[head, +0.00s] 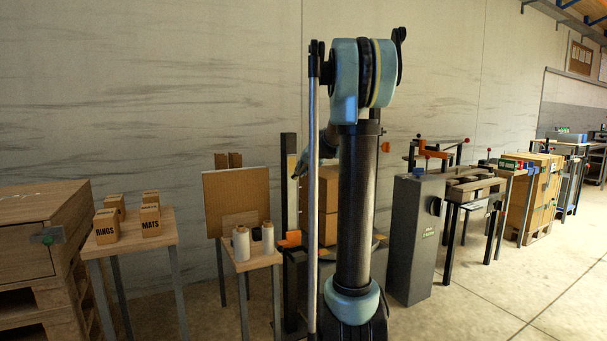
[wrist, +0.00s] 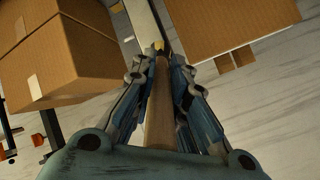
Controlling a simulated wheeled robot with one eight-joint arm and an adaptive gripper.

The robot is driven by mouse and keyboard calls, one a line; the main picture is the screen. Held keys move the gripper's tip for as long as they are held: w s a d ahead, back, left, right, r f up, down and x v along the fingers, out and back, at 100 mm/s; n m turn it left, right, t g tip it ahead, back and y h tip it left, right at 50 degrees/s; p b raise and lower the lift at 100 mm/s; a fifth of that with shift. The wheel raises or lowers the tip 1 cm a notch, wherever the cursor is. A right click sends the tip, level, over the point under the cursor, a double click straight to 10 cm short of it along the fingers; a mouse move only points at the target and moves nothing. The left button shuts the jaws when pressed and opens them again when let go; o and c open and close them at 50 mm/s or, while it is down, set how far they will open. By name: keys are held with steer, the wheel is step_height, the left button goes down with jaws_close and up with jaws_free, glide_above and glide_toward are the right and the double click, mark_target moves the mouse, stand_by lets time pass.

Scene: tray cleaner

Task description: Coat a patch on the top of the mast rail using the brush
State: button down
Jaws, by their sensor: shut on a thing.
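My gripper (wrist: 160,68) is shut on the brush (wrist: 158,115), whose pale wooden handle runs between the fingers in the wrist view. The brush's far end shows just beyond the fingertips, small and dark. A pale strip that looks like the mast rail (wrist: 143,18) lies beyond the brush tip; I cannot tell whether they touch. In the head view the dark upright mast (head: 288,150) stands left of my arm, with the pale strip along its right side. My gripper (head: 299,166) is small there, beside the strip, partly hidden by my arm. The brush is too small to make out there.
Stacked cardboard boxes (head: 322,200) stand behind my arm. A brown board (head: 236,190) and a small table with white bottles (head: 241,243) stand left of the mast. A grey cabinet (head: 416,240) is at right. Open floor lies at front right.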

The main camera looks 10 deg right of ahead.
steer(key=shift+w+a, duration=0.25)
steer(key=shift+w, duration=0.5)
steer(key=shift+w+a, duration=0.25)
steer(key=shift+w, duration=0.45)
steer(key=shift+w+a, duration=0.25)
steer(key=shift+w, duration=0.5)
steer(key=shift+w+a, duration=0.15)
steer(key=shift+w, duration=0.4)
steer(key=shift+w+d, duration=0.3)
steer(key=shift+d, duration=0.65)
steer(key=shift+w+d, duration=0.3)
steer(key=shift+d, duration=0.65)
steer(key=shift+s+a, duration=0.3)
steer(key=shift+a, duration=0.7)
steer(key=shift+s+a, duration=0.3)
steer(key=shift+a, duration=0.65)
steer(key=shift+s+d, duration=0.3)
steer(key=shift+s, duration=0.65)
steer(key=shift+s+d, duration=0.35)
steer(key=shift+s, duration=0.6)
steer(key=shift+s+d, duration=0.3)
steer(key=shift+s, duration=0.65)
